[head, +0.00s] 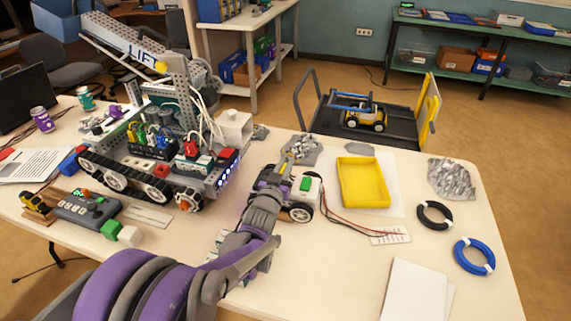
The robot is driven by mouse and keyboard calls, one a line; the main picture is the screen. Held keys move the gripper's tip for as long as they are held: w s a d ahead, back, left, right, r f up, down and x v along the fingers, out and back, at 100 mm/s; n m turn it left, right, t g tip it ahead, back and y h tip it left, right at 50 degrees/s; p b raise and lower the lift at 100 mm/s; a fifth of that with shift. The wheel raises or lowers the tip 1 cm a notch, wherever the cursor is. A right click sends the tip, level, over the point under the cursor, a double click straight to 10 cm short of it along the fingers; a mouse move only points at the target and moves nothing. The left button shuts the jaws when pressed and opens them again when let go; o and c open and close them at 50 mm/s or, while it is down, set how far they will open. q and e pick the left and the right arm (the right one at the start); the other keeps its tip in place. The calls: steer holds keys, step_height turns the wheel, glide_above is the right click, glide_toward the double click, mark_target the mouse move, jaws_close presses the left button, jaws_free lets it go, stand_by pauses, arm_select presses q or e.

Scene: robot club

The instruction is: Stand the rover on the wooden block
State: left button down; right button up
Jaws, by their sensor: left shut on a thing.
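The rover (304,186) is a small white vehicle with dark wheels and a green block on top. It is at the middle of the white table, and red and black wires trail from its right side. My left gripper (270,184), on the purple and grey arm from the lower left, is shut on the rover's left side. The gripper and arm hide part of the rover. I cannot tell whether its wheels touch anything below. I cannot clearly make out a wooden block near it; it may be hidden. My right gripper is not in view.
A large tracked robot (150,165) marked LIFT stands left of the rover. A yellow tray (363,182), crumpled grey pieces (452,179), a black ring (434,215) and a blue ring (474,256) lie to the right. The front right has white paper (415,292) and bare tabletop.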

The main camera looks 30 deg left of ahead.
arm_select(q)
steer(key=c, duration=0.8)
jaws_free()
steer(key=shift+c, duration=0.2)
steer(key=shift+r, duration=0.2)
